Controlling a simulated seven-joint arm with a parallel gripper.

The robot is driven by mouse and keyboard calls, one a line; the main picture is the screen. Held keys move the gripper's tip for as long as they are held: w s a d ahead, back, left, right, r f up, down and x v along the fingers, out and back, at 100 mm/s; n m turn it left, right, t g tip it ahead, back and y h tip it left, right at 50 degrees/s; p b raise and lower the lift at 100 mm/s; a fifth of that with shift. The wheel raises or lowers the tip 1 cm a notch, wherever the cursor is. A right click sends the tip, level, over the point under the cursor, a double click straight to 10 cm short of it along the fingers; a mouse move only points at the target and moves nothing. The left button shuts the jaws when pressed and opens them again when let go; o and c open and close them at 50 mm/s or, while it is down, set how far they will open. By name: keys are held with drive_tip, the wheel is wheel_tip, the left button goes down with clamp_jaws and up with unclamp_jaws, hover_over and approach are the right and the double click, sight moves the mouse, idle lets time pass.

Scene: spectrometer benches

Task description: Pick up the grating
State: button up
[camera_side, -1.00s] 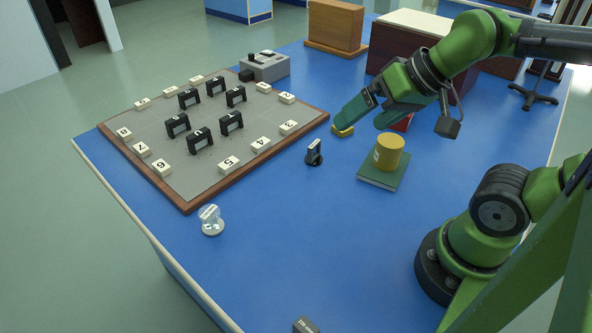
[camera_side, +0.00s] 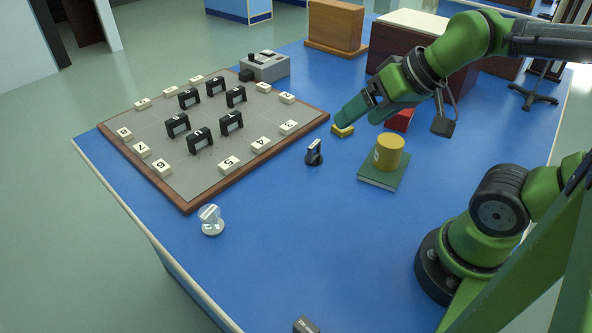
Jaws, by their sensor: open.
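No piece carries a readable grating label, so I cannot tell for certain which one is the grating. A small black upright mount with a pale face (camera_side: 314,152) stands on the blue bench, right of the board. A clear round piece on a white base (camera_side: 212,220) stands near the left edge. A dark labelled piece (camera_side: 305,325) is cut off at the bottom edge. My gripper (camera_side: 360,117), with green fingers, is open and points down-left. Its fingertips are over or beside a small yellow block (camera_side: 343,131), partly hidden; contact cannot be told.
A grey board (camera_side: 205,165) with a wooden rim holds black frames and numbered white tiles. A grey device (camera_side: 265,67) stands behind it. A yellow cylinder (camera_side: 390,152) stands on a green book (camera_side: 382,180). A red block (camera_side: 400,120) is behind. The front of the bench is mostly clear.

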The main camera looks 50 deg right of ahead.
drive_tip(key=w+d+f+n+t+h, duration=0.2)
drive_tip(key=w+d+n, duration=0.4)
drive_tip(key=w+n, duration=0.15)
drive_tip(key=n+t+y, duration=0.1)
drive_tip(key=n+t, duration=0.7)
drive_tip(key=n, duration=2.2)
hover_over(317, 146)
drive_tip(key=f, duration=1.2)
drive_tip(key=shift+w+d+f, duration=0.1)
drive_tip(key=shift+w+d, duration=0.1)
drive_tip(key=shift+d, duration=0.2)
drive_tip(key=shift+s+a+f+n+y, duration=0.15)
drive_tip(key=shift+f+n+y, duration=0.15)
drive_tip(key=shift+f+n, duration=0.35)
drive_tip(key=shift+s+a+f+n+y, duration=0.15)
drive_tip(key=shift+f+n+y, duration=0.15)
drive_tip(key=shift+f+n, duration=0.3)
drive_tip(key=shift+s+a+f+n+y, duration=0.15)
drive_tip(key=shift+f+n+y, duration=0.15)
drive_tip(key=shift+f+n, duration=0.3)
wheel_tip(317, 146, down, 4)
drive_tip(key=shift+f, duration=0.1)
drive_tip(key=shift+w+a, duration=0.2)
drive_tip(key=shift+w, duration=1.3)
